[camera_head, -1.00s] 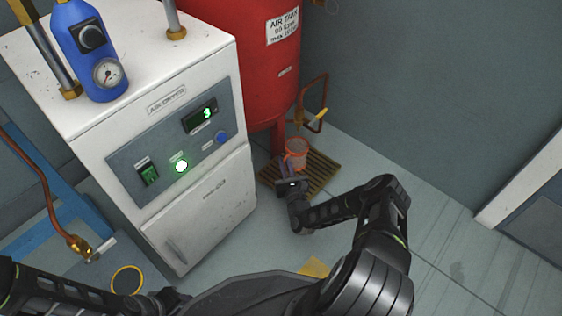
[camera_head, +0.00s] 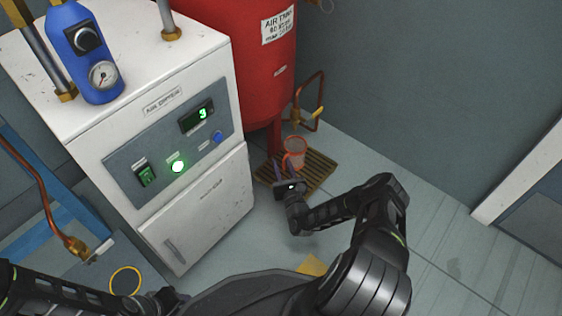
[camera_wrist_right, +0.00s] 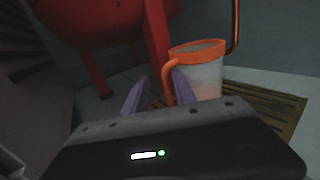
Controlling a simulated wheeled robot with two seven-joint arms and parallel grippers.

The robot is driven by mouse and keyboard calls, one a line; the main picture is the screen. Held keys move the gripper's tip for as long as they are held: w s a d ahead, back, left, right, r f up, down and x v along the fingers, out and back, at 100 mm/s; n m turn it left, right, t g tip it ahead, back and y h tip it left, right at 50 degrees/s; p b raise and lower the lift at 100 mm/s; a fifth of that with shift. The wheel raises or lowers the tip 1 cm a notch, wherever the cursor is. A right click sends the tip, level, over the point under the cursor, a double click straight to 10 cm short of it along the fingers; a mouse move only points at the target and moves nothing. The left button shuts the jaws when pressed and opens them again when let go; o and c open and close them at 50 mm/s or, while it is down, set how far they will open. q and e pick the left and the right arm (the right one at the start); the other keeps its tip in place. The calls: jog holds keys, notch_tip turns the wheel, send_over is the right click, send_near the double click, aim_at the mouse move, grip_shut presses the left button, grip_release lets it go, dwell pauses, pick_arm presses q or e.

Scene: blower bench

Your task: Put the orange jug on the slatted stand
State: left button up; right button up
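The orange jug (camera_head: 294,153) has a pale, see-through body with an orange rim and handle. It stands upright over the brown slatted stand (camera_head: 318,180) beside the red tank. In the right wrist view the jug (camera_wrist_right: 207,75) is close in front of my fingers, with slats (camera_wrist_right: 268,103) behind it; its base is hidden. My right gripper (camera_head: 284,170) is at the jug's near side. Its purple fingers (camera_wrist_right: 155,95) are apart, with the handle beside the right-hand finger; contact cannot be told. My left arm is at the lower left in the head view, its fingers not visible.
A red air tank (camera_head: 262,70) on legs stands behind the stand. A white air dryer cabinet (camera_head: 205,215) is to the left. A copper pipe with a yellow-handled valve (camera_head: 318,112) hangs near the jug. The floor to the right is clear.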

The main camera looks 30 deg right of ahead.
jog(key=p+v, duration=0.2)
jog(key=v, duration=0.8)
jog(key=shift+s, duration=0.3)
jog(key=shift+a, duration=0.1)
jog(key=shift+c, duration=0.4)
dwell(1.8)
